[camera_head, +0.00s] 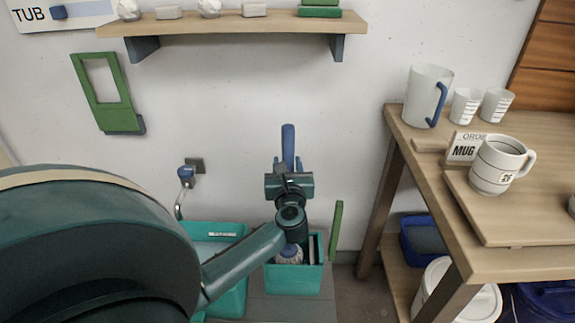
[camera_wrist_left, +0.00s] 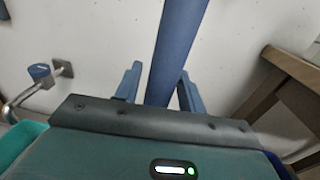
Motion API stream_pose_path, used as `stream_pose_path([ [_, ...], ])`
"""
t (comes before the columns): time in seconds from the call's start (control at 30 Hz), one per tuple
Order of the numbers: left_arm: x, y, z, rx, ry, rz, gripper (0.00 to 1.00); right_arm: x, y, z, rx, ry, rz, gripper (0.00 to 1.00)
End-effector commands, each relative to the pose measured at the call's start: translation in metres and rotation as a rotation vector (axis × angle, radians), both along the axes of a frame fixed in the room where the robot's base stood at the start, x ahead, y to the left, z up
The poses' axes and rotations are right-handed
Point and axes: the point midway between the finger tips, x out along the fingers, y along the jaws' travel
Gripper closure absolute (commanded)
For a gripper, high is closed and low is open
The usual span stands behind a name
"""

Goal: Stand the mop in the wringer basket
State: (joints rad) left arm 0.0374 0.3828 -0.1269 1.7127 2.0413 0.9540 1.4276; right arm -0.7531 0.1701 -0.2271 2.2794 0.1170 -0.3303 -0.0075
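The mop has a blue handle (camera_head: 288,138) that rises nearly upright. Its pale head (camera_head: 289,252) shows low behind my arm, inside the small teal basket (camera_head: 293,281). My arm hides the lower handle, and whether the head rests on the basket floor is hidden. My left gripper (camera_head: 288,163) is at the handle, one finger on each side. In the left wrist view the blue handle (camera_wrist_left: 177,45) passes between the fingers, with a gap on its left side, so the gripper looks open. My right gripper is not in view.
A larger teal tub (camera_head: 228,232) stands left of the basket, below a wall tap (camera_head: 187,174). A green upright bar (camera_head: 336,226) is at the basket's right. A wooden table (camera_head: 520,258) with mugs stands right. A shelf (camera_head: 230,24) is above.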

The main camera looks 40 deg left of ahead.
Motion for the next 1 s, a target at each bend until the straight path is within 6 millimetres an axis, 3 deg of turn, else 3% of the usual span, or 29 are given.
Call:
stream_pose_path([
  [0.1,0.000,0.000,0.000,0.000,0.000,0.000,0.51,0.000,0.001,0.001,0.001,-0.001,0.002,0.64],
  [0.47,-0.004,-0.005,0.002,-0.002,0.001,-0.002,0.51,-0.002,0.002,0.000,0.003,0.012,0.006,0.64],
  [1.0,-0.077,-0.076,0.001,-0.003,0.001,0.000,0.51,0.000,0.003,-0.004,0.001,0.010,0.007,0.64],
])
